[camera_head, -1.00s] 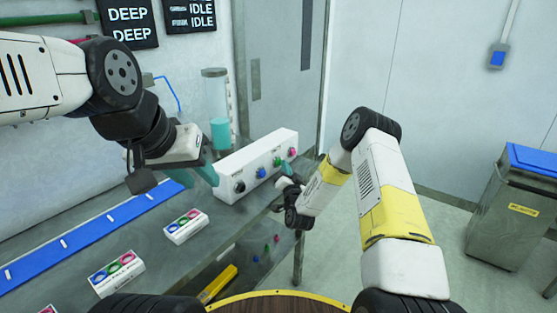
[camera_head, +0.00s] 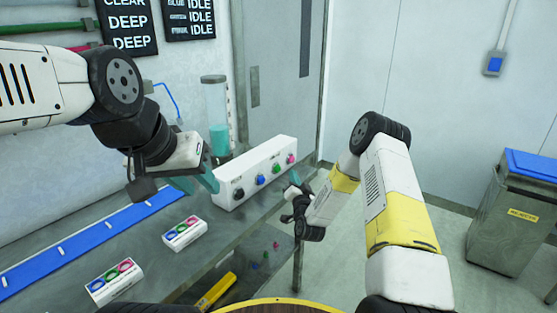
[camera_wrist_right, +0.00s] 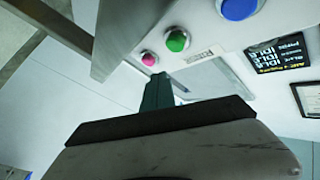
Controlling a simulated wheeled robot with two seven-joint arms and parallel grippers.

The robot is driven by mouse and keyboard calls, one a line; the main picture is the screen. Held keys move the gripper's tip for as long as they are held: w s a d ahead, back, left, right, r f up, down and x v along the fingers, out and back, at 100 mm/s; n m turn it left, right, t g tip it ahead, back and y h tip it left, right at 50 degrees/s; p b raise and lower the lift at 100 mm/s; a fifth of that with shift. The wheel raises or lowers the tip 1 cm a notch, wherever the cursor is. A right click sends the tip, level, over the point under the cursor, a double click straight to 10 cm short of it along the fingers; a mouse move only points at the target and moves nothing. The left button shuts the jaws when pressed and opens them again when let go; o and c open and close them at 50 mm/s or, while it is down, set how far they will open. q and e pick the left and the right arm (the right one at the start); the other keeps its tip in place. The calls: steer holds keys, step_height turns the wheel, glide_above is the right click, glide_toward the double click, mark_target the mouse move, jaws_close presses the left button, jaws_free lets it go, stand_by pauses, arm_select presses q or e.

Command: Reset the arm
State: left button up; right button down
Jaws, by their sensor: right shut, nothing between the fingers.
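My right gripper (camera_head: 291,189) is shut and empty, just off the right front of the white button box (camera_head: 240,188). The box has black, blue, green and pink knobs along its front. In the right wrist view the teal fingertips (camera_wrist_right: 158,90) are together, below the pink (camera_wrist_right: 149,58) and green (camera_wrist_right: 177,40) knobs, with no contact visible. My left gripper (camera_head: 197,182) hangs over the bench left of the box. Its teal fingers look apart, with nothing seen between them.
Two small three-button boxes (camera_head: 184,233) (camera_head: 114,281) sit on the bench beside a blue strip (camera_head: 88,238). A clear cylinder with teal liquid (camera_head: 218,138) stands behind the button box. A blue-lidded bin (camera_head: 512,225) stands at the right. The floor between is clear.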

step_height(320, 180, up, 7)
steer(key=w+n+g+y, duration=0.1)
steer(key=w+n+g, duration=0.1)
steer(key=s+d+r+n+g+h, duration=0.1)
steer(key=s+d+r+n+g, duration=0.15)
steer(key=s+r, duration=0.35)
steer(key=s+d+r+n+g, duration=0.1)
steer(key=s+r+g, duration=0.3)
steer(key=r, duration=0.5)
steer(key=s+d+r+g, duration=0.2)
steer(key=s, duration=1.5)
steer(key=s+d+r+g, duration=0.1)
steer(key=s+d+g, duration=0.1)
steer(key=s, duration=1.5)
steer(key=shift+s+d+r+n+g+h, duration=0.2)
steer(key=shift+s+r+n+g+h, duration=0.1)
steer(key=shift+s+r+n+g, duration=0.05)
